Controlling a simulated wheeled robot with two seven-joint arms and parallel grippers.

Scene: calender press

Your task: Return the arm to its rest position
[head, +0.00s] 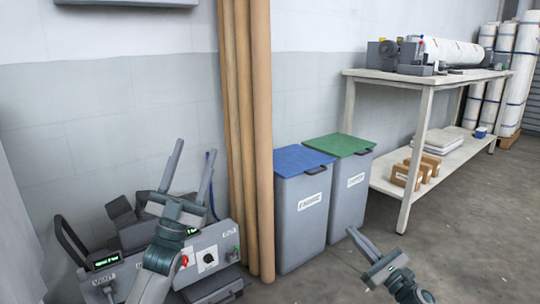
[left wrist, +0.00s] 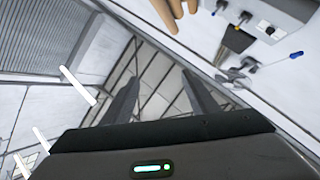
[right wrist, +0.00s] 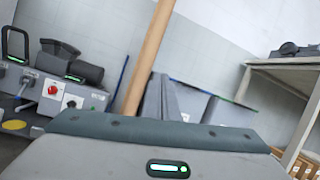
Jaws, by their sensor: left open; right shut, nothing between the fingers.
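My left gripper (head: 192,150) is raised at the lower left of the head view, fingers pointing up, spread and empty. It appears in front of a grey control unit.
The grey control unit (head: 208,257) has a red button and dial. Tall brown tubes (head: 262,150) stand beside a blue-lidded bin (head: 300,225) and a green-lidded bin (head: 349,195). A white table (head: 370,77) bears a roller machine (head: 450,52). The floor (head: 460,240) at right is clear.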

